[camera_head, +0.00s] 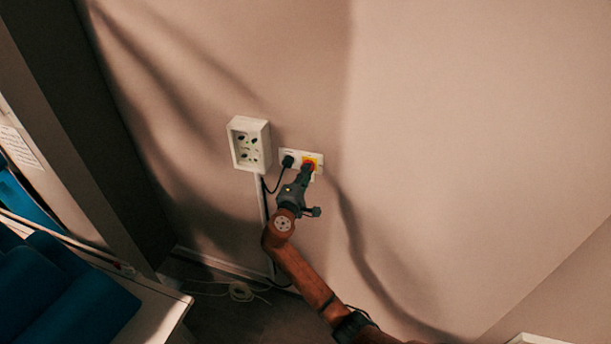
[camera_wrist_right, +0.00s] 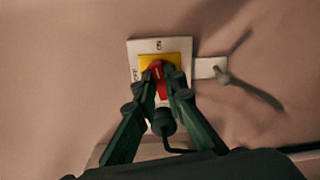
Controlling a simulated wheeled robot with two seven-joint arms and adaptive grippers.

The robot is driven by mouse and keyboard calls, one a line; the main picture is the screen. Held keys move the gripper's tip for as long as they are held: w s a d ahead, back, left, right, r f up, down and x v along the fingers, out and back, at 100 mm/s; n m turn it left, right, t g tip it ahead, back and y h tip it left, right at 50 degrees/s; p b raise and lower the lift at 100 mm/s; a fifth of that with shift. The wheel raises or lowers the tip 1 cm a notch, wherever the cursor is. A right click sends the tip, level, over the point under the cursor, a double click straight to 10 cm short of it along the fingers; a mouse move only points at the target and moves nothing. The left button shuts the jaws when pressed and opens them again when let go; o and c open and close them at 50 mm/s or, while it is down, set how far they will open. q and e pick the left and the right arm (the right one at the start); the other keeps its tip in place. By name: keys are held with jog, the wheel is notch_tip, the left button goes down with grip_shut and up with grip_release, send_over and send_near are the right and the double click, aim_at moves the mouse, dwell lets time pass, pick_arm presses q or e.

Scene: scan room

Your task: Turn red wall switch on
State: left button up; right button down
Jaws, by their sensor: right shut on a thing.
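The red wall switch (camera_wrist_right: 158,80) sits on a yellow square (camera_wrist_right: 178,68) on a white wall plate (camera_wrist_right: 136,50). In the head view the red switch (camera_head: 308,162) shows just past my right gripper's fingertips. My right gripper (camera_head: 306,172) reaches it from below and in front. In the wrist view the right gripper (camera_wrist_right: 160,76) has a finger on either side of the red knob and is shut on it. The fingers hide part of the knob. The knob looks roughly upright in the wrist view. My left gripper is not in view.
A black plug (camera_head: 287,161) with a cord sits just left of the switch. A white socket box (camera_head: 249,144) stands out from the wall further left. A desk (camera_head: 160,312) with blue items is at lower left. The wall to the right is clear.

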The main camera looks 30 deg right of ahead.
jog(key=shift+f+m+b, duration=0.15)
jog(key=shift+m+b, duration=0.5)
jog(key=shift+m, duration=0.45)
jog(key=c, duration=2)
grip_release()
jog(key=v, duration=1.2)
